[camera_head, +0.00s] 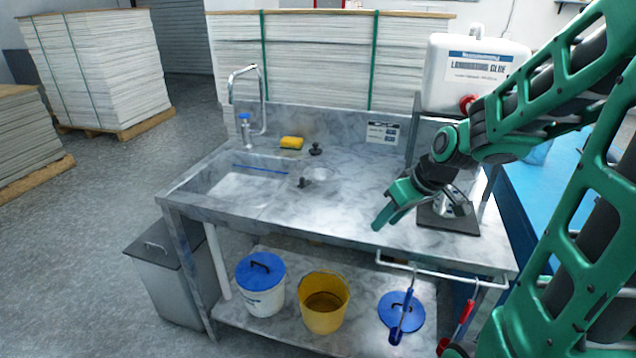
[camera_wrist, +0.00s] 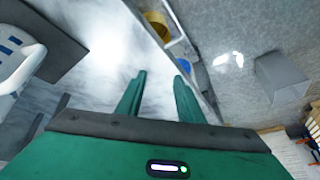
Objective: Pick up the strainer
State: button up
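My gripper (camera_head: 382,215) is above the front right part of the steel counter in the head view, pointing down and left. In the wrist view its two green fingers (camera_wrist: 161,80) are apart with nothing between them. A small, pale, round metallic thing (camera_head: 320,174), which may be the strainer, lies on the counter right of the sink basin, with a black handle-like piece (camera_head: 304,183) beside it. It is left of and behind my gripper, well apart from it. I cannot tell its shape clearly. I do not make it out in the wrist view.
A yellow sponge (camera_head: 291,143) and a black knob (camera_head: 316,150) sit at the counter's back, near the tap (camera_head: 245,105). A white glue canister (camera_head: 475,72) stands at the back right. A lidded bucket (camera_head: 261,285) and yellow bucket (camera_head: 324,302) stand below. The counter's middle is clear.

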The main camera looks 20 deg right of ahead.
aim_at(302, 178)
jog(key=w+a+n+t+y, duration=0.1)
jog(key=w+a, duration=0.1)
jog(key=w, duration=0.2)
jog(key=w+a+n+t+y, duration=0.1)
jog(key=w+a, duration=0.1)
jog(key=w, duration=0.2)
jog(key=w+a+n+t+y, duration=0.1)
jog(key=w+a, duration=0.1)
jog(key=w, duration=0.1)
jog(key=shift+w+a, duration=0.15)
jog(key=shift+w, duration=0.25)
jog(key=w+a+t, duration=0.1)
jog(key=w, duration=0.2)
jog(key=w+a+t+y, duration=0.1)
jog(key=w+a, duration=0.1)
jog(key=w, duration=0.2)
jog(key=w+a+n+t, duration=0.1)
jog(key=w+a, duration=0.1)
jog(key=w, duration=0.2)
jog(key=shift+w+y, duration=0.15)
jog(key=shift+y, duration=0.25)
jog(key=x, duration=0.5)
jog(key=shift+w+d, duration=0.15)
jog(key=shift+t, duration=0.3)
jog(key=shift+r, duration=0.1)
grip_shut()
